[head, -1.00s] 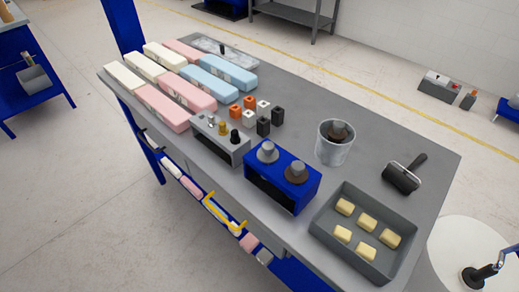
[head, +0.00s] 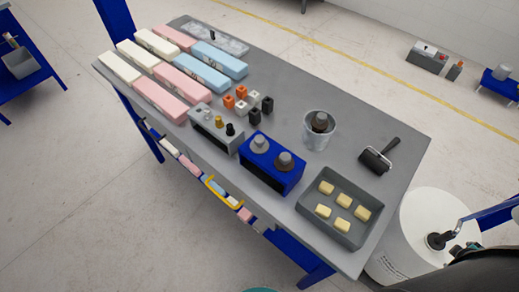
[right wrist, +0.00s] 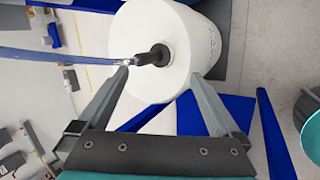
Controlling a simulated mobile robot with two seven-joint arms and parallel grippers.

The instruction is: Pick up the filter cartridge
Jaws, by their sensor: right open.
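No object is clearly marked as the filter cartridge. Grey round-topped cylindrical pieces resemble one: two sit on the blue box (head: 262,178), a left piece (head: 260,143) and a right piece (head: 284,160) with a brown base. A similar brown-and-grey piece (head: 320,121) stands inside the metal bucket (head: 317,140), its lower part hidden. In the right wrist view my right gripper (right wrist: 160,78) is open and empty, its fingers spread above the white drum (right wrist: 190,55). In the head view only dark parts of my right arm show at the lower right edge. My left gripper is not in view.
The table (head: 330,85) also holds a tray (head: 361,195) of yellow pieces, a roller (head: 376,160), a grey stand (head: 215,133), small blocks and long foam bars (head: 160,100). Its far middle is clear.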

